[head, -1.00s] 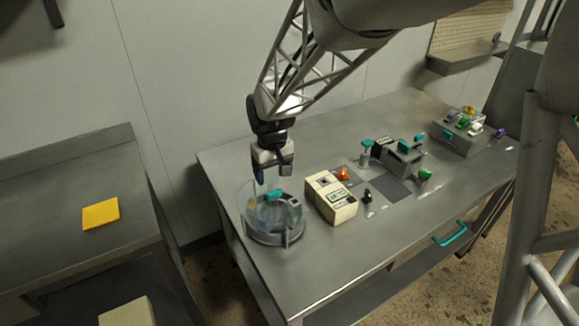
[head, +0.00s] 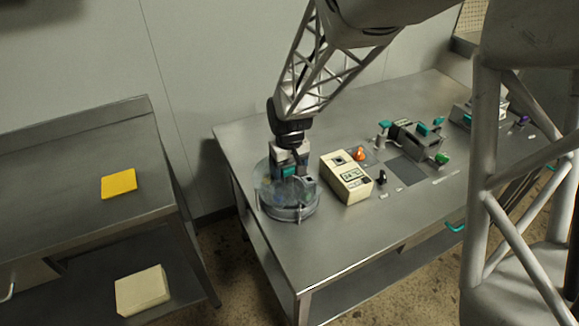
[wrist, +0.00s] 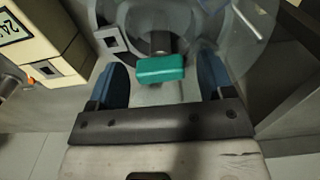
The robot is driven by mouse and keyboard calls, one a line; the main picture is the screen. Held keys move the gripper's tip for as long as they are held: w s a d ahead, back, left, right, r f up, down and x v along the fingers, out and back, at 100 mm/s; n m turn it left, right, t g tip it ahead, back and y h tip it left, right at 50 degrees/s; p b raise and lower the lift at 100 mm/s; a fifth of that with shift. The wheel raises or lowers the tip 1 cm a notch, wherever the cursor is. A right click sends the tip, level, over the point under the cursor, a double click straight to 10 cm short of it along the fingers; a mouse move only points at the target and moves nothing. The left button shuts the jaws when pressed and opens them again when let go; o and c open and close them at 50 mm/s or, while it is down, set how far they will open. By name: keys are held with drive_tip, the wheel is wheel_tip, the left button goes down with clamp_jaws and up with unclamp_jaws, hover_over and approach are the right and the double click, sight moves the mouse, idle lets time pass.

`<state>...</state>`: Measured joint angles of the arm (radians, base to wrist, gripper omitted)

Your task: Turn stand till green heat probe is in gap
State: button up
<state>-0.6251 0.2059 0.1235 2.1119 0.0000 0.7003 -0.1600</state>
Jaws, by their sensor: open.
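The round stand (head: 289,211) sits at the table's near left corner, with a clear curved guard around it. A teal handle (wrist: 161,68) stands up at its middle in the wrist view. My gripper (wrist: 163,84) is open, with one blue finger on each side of the teal handle and a space between the handle and each finger. In the head view my gripper (head: 290,170) is down at the stand's top and hides much of it. I cannot make out the green heat probe or the gap.
A cream device with a display (head: 346,179) stands just right of the stand; its side also shows in the wrist view (wrist: 40,40). An orange knob (head: 360,154) and a grey machine with teal handles (head: 411,137) are farther right. A yellow pad (head: 119,184) lies on the left bench.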

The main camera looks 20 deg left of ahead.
drive_tip(key=shift+c, duration=0.3)
drive_tip(key=c, duration=1.2)
drive_tip(key=shift+n, duration=0.6)
drive_tip(key=shift+n, duration=6.6)
